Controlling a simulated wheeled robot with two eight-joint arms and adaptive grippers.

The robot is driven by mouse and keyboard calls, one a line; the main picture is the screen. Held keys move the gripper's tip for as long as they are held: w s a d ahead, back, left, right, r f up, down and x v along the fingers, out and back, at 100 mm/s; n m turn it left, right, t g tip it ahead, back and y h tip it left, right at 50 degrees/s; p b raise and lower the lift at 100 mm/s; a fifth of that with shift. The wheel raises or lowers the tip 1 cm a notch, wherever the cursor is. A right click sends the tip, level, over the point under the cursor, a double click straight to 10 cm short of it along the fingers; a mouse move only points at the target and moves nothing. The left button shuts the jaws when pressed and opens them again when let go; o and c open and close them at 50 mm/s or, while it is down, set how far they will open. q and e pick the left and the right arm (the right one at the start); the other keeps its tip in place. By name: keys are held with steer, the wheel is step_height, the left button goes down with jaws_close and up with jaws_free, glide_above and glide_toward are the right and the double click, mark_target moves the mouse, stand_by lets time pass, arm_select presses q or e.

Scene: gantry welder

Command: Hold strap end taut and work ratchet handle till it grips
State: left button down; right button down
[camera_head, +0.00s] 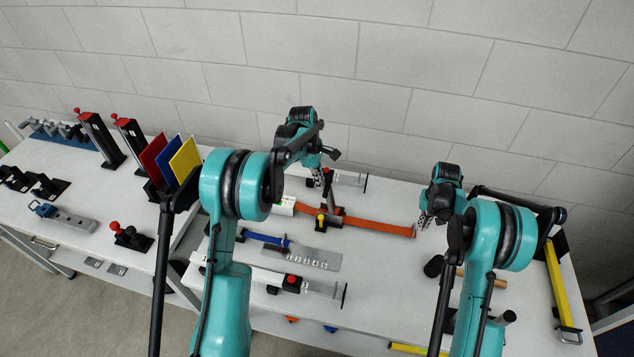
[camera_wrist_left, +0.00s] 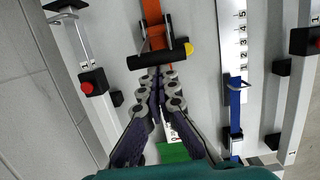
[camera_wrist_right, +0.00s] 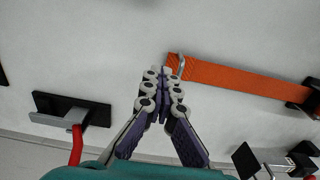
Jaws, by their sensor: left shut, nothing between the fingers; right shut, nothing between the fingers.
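The orange strap (camera_head: 375,225) lies across the bench from the ratchet (camera_head: 328,219) to a free end with a small metal hook (camera_wrist_right: 181,65). The ratchet has a black handle bar (camera_wrist_left: 158,56) with a yellow knob at one end. My left gripper (camera_head: 318,182) is shut and empty, its tips just above or beside the handle bar; contact is unclear. It also shows in the left wrist view (camera_wrist_left: 160,76). My right gripper (camera_head: 424,220) is shut and empty, its tips by the hooked strap end in the right wrist view (camera_wrist_right: 163,76). Whether they touch the strap is unclear.
A blue strap (camera_head: 262,239) and a numbered metal plate (camera_head: 314,259) lie in front of the ratchet. A clamp bar (camera_head: 292,281) runs along the front. Another clamp (camera_head: 348,179) stands behind. A yellow bar (camera_head: 560,285) is at the right. Clear bench surrounds the strap end.

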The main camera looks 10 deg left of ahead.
arm_select(q)
steer(key=d+f+y, duration=0.1)
steer(key=d+f, duration=0.2)
steer(key=d, duration=0.7)
steer(key=d+f+y, duration=0.2)
steer(key=d+f, duration=0.1)
steer(key=d, duration=0.7)
steer(key=shift+d+f, duration=0.25)
stand_by(1.1)
step_height(320, 180, up, 11)
steer(key=d, duration=0.1)
steer(key=a+r+h, duration=0.5)
steer(key=a, duration=0.7)
steer(key=x, duration=1.3)
steer(key=shift+d+f, duration=0.25)
steer(key=shift+d, duration=0.05)
